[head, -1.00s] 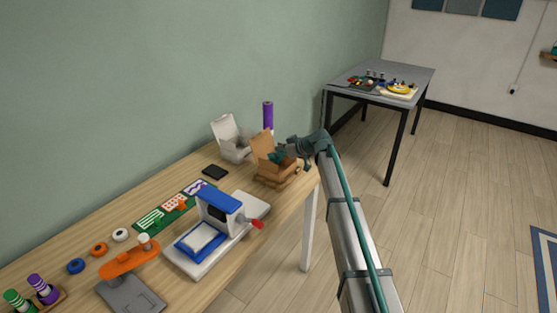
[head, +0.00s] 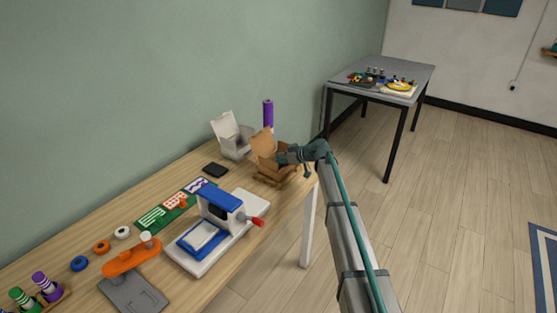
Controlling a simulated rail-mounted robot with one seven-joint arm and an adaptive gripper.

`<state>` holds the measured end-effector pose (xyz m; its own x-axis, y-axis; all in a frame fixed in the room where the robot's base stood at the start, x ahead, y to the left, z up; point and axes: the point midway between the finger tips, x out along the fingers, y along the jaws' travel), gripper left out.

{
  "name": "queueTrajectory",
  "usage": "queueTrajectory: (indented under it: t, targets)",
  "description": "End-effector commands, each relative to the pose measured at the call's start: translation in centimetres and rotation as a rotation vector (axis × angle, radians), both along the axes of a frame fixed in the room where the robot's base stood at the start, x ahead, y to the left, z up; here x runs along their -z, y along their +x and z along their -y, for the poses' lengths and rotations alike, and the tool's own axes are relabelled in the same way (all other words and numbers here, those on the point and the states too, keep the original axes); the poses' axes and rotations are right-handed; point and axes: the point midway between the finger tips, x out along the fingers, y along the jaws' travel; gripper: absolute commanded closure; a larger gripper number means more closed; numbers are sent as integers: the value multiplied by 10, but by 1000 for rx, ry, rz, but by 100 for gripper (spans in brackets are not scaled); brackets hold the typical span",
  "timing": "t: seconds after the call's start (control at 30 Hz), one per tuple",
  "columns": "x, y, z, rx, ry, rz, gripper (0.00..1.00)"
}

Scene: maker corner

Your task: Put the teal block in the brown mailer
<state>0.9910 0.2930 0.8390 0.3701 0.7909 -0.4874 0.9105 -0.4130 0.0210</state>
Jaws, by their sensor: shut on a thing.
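The brown mailer (head: 263,142) is an open cardboard box with its lid raised, near the far right end of the wooden table. My gripper (head: 281,159) is at the mailer's open top, reaching in from the right with its fingertips in front of the raised lid. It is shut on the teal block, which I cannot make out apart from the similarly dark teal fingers. The mailer's walls and the gripper hide the inside of the box. I cannot tell whether the block touches the bottom.
A white open box (head: 232,137) and a purple roll (head: 268,113) stand behind the mailer. A black pad (head: 215,170) lies to its left. A blue-and-white press (head: 217,228) with a red handle stands in front. A grey table (head: 360,92) stands beyond, across open floor.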

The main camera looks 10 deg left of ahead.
Motion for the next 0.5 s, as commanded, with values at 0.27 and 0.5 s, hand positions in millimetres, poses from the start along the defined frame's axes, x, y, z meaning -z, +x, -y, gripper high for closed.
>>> queueTrajectory:
  t: [0.27,0.5]
  targets:
    - [7,0,0,0,0,0,94]
    - [11,0,0,0,0,0,94]
